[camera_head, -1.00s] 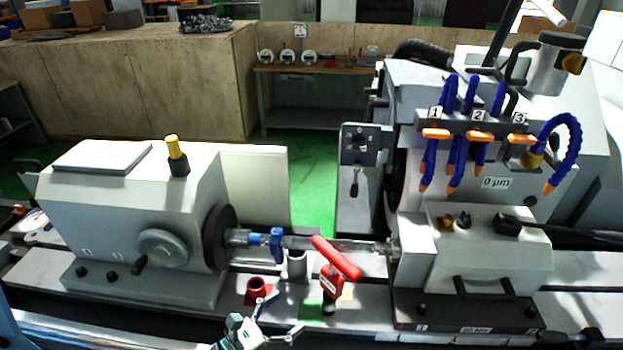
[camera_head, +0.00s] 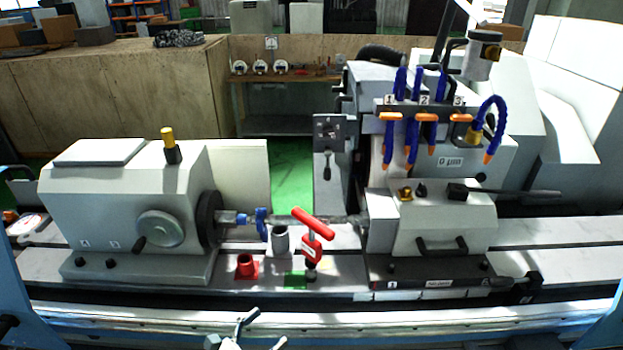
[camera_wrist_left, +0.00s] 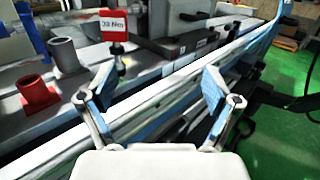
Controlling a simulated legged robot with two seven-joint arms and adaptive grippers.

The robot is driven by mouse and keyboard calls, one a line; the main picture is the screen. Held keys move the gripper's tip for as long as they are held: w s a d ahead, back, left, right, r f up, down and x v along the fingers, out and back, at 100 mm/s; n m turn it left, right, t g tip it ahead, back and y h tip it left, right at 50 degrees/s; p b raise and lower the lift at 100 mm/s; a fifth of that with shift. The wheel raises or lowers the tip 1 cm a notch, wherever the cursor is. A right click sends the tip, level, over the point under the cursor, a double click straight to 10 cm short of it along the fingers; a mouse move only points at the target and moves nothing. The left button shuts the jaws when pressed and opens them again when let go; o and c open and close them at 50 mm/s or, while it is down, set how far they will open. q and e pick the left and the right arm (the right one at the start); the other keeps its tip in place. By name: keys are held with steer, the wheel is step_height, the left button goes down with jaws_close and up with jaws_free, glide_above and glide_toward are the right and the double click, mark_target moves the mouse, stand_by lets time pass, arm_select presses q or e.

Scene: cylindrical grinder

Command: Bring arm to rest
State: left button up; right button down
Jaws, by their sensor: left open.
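My left gripper (camera_head: 262,328) shows at the bottom edge of the head view, in front of the grinder's front rail. Its fingers are spread and hold nothing. The cylindrical grinder (camera_head: 130,205) stands beyond the gripper. A workpiece (camera_head: 345,220) with a blue clamp (camera_head: 262,224) on it spans between the headstock and the tailstock. My right gripper is not in view.
On the machine bed stand a red-handled tool (camera_head: 312,236), a red holder (camera_head: 246,266), a grey cylindrical holder (camera_head: 280,242) and a green pad (camera_head: 295,280). Green floor (camera_wrist_left: 285,85) lies beside the machine.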

arm_select(q)
steer(key=a+r+n+t+y, duration=0.6)
steer(key=a+n+t+y, duration=0.35)
steer(key=n, duration=1.15)
steer(key=s+a+f+n+g+y, duration=0.1)
steer(key=a+f+n+g+y, duration=0.75)
steer(key=f+n, duration=0.75)
steer(key=s+d+f+n+g+h, duration=0.3)
steer(key=s+f+g, duration=0.3)
steer(key=s+f, duration=0.4)
steer(key=s+d+f+n+g+h, duration=0.25)
steer(key=s+d+f+g, duration=0.2)
steer(key=s+f, duration=0.5)
step_height(320, 180, down, 26)
steer(key=g, duration=0.2)
steer(key=s+a+f, duration=0.1)
steer(key=s+f, duration=0.6)
steer(key=s, duration=0.1)
steer(key=s+a+f, duration=0.2)
steer(key=s+f, duration=0.6)
steer(key=shift+a+f+g+y, duration=0.25)
steer(key=shift+a+g+y, duration=0.05)
steer(key=shift+g+y, duration=0.05)
